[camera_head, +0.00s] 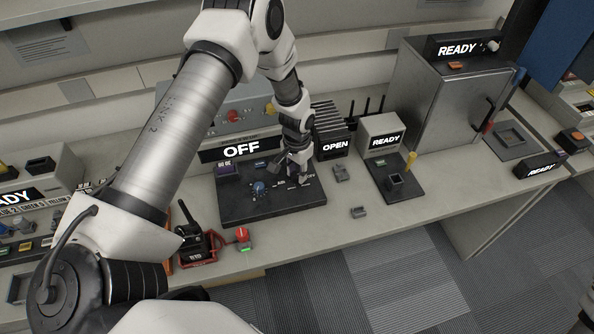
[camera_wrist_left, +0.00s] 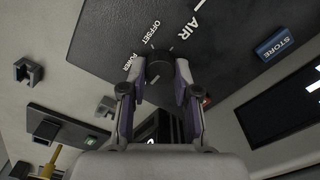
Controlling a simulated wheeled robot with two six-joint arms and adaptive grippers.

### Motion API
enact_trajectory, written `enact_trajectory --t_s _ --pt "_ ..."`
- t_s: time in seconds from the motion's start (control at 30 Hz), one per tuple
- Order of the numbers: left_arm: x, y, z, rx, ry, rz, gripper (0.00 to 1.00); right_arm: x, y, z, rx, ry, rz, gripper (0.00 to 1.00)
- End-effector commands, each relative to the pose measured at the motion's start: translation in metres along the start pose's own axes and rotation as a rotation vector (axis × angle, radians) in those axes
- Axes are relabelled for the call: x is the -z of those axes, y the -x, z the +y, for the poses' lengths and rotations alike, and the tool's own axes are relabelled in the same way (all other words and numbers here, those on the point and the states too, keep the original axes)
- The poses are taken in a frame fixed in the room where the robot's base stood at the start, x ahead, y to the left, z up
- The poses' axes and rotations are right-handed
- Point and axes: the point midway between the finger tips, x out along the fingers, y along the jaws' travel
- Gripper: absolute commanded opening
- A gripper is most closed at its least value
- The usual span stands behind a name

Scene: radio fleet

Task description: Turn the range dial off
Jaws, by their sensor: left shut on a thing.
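A black panel (camera_head: 240,208) lies on the bench, with a large sign reading OFF (camera_head: 241,149) behind it. My left gripper (camera_head: 299,172) reaches down to the panel's right part. In the left wrist view a black round dial (camera_wrist_left: 158,66) sits between the fingertips of the left gripper (camera_wrist_left: 160,78), which is shut on it. White lettering near the dial seems to read OFFSET and POWER, with AIR farther off. The gripper hides part of the dial, and its pointer is not clear. A blue knob (camera_head: 258,188) stands on the panel's left part. My right gripper is not in view.
A READY box (camera_head: 382,135) and a large grey cabinet (camera_head: 430,95) stand farther right. A handheld radio (camera_head: 194,243) is in front at the left.

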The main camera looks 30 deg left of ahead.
Motion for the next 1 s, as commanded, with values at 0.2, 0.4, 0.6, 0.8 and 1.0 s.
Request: enact_trajectory --t_s 0.2,0.4,0.6,0.8,1.0 --pt "0.0 0.0 0.0 0.0 0.001 0.001 0.34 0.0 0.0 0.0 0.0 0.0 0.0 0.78" --pt "0.0 0.0 0.0 0.0 0.0 0.001 0.56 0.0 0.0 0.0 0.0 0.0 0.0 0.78" --pt "0.0 0.003 0.0 0.0 0.0 0.001 0.56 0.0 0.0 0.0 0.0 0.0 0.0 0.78" --pt "0.001 0.036 0.0 0.0 0.0 0.005 0.56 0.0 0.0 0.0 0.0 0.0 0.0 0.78" --pt "0.001 0.088 0.0 0.0 0.001 0.006 0.56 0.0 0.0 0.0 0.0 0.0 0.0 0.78"
